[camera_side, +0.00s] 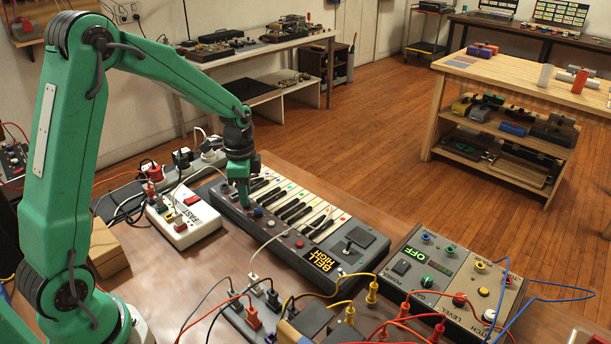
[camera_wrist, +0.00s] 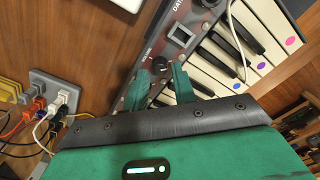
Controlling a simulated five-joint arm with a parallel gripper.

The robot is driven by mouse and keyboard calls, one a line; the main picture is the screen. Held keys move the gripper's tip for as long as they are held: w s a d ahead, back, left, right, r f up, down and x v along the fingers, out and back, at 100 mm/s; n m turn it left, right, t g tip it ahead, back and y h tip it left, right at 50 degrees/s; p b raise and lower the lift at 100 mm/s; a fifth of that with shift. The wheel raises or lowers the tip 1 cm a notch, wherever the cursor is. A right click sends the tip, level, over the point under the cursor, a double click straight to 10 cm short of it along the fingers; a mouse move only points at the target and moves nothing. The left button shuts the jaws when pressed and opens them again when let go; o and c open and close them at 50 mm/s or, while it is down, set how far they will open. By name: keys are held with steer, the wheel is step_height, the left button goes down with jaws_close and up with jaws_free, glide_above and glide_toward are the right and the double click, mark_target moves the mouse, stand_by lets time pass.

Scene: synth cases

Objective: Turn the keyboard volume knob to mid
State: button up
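The keyboard (camera_side: 374,249) lies on the brown bench in the side view, with white and black keys, coloured dots and a control strip along its near edge. My gripper (camera_side: 243,203) points down over the strip's left part. In the wrist view a small dark knob (camera_wrist: 160,65) shows between the tips of my gripper (camera_wrist: 160,72). The two green fingers are apart, with a gap around the knob. I cannot tell whether either finger touches it.
A white box with a red switch (camera_side: 187,220) stands left of the keyboard. A grey synth panel (camera_side: 455,280) with knobs and plugged cables stands to the right. Loose cables and a socket block (camera_side: 255,315) lie in front. A pale cable crosses the keyboard.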

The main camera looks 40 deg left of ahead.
steer(key=shift+f, duration=0.85)
jaws_close()
